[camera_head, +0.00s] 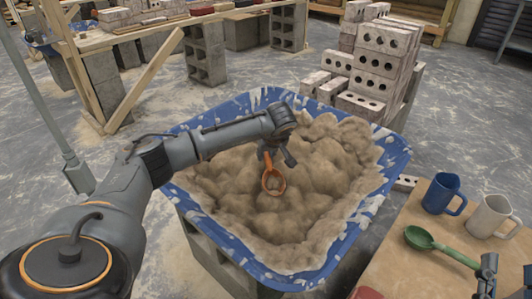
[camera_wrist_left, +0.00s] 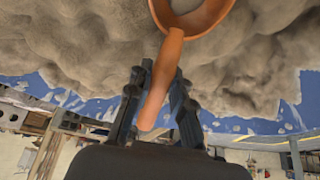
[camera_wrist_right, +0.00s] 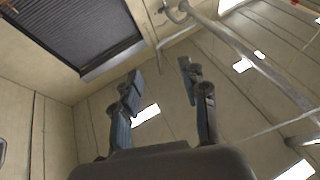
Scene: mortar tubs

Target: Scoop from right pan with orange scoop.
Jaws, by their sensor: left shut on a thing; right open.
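A blue tub (camera_head: 256,97) speckled with pale mortar stands in the middle of the head view, heaped with lumpy tan mortar (camera_head: 300,208). My left gripper (camera_head: 275,150) is over the mound, shut on the handle of the orange scoop (camera_head: 272,191). In the left wrist view the scoop (camera_wrist_left: 158,95) sits between the fingers, its bowl pointing away from them over the mortar. I cannot tell whether the bowl touches the mortar or holds any. My right gripper (camera_head: 487,274) is open and empty at the lower right of the head view; the right wrist view shows its spread fingers (camera_wrist_right: 160,72).
A table (camera_head: 405,270) at the lower right bears a blue mug (camera_head: 441,194), a pale mug (camera_head: 491,215) and a green scoop (camera_head: 420,238). Perforated bricks (camera_head: 383,45) are stacked behind the tub. A wooden bench (camera_head: 150,28) on concrete blocks stands at the back left.

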